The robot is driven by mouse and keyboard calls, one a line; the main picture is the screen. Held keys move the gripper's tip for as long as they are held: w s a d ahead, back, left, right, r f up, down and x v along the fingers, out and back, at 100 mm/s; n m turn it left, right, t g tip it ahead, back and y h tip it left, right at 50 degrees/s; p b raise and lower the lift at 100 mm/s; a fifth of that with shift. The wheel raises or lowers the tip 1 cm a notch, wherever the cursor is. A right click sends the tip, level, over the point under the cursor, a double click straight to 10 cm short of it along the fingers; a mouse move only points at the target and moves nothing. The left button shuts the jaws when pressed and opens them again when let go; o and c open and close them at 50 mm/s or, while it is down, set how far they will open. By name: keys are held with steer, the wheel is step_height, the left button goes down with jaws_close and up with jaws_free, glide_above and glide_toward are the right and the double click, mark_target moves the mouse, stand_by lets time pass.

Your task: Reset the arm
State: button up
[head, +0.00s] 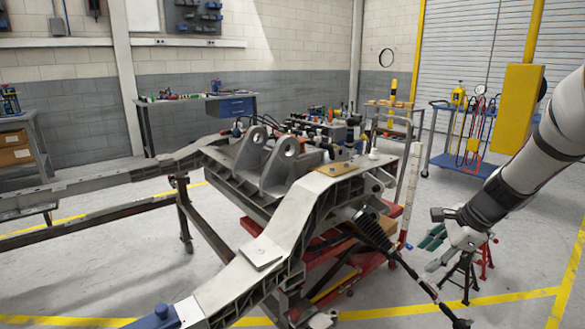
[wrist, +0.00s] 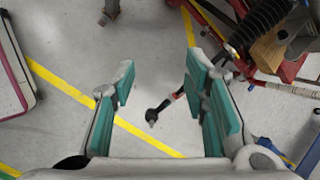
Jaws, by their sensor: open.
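My gripper (head: 434,251) hangs at the right of the head view, at the end of my white and dark arm. It is to the right of the chassis and apart from it. In the wrist view my gripper (wrist: 160,75) is open, with green pads on both fingers and nothing held between them. The grey metal chassis (head: 283,212) fills the middle of the head view on a red support. A dark rod with a round end (wrist: 152,116) shows beyond the fingers, below them in depth, over the floor.
A black ribbed boot (head: 372,231) and shaft stick out of the chassis toward my gripper. A red stand (head: 486,258) is close to my gripper. A blue cart (head: 463,166) and a yellow post (head: 517,108) stand behind. Bare floor lies at the front right.

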steer(key=s+a+r+n+g, duration=0.1)
steer(key=s+a+r+n, duration=0.5)
steer(key=s, duration=0.3)
steer(key=s+a+r+n+g, duration=0.1)
steer(key=s+a+r+n, duration=0.5)
steer(key=s, duration=0.4)
steer(key=s+a+f+n+g+h, duration=0.1)
steer(key=s+a+n+h, duration=0.15)
steer(key=s+n, duration=1.1)
steer(key=s+r+m+t+p, duration=0.1)
steer(key=s+r+m+p, duration=0.1)
steer(key=r+p, duration=0.6)
steer(key=s+r+m+t+p, duration=0.1)
steer(key=s+r+m+p, duration=0.2)
steer(key=r+p, duration=0.5)
steer(key=shift+s+d+r+t+h, duration=0.35)
steer(key=shift+s+r+t, duration=0.05)
steer(key=shift+s+r, duration=0.3)
steer(key=shift+m, duration=0.25)
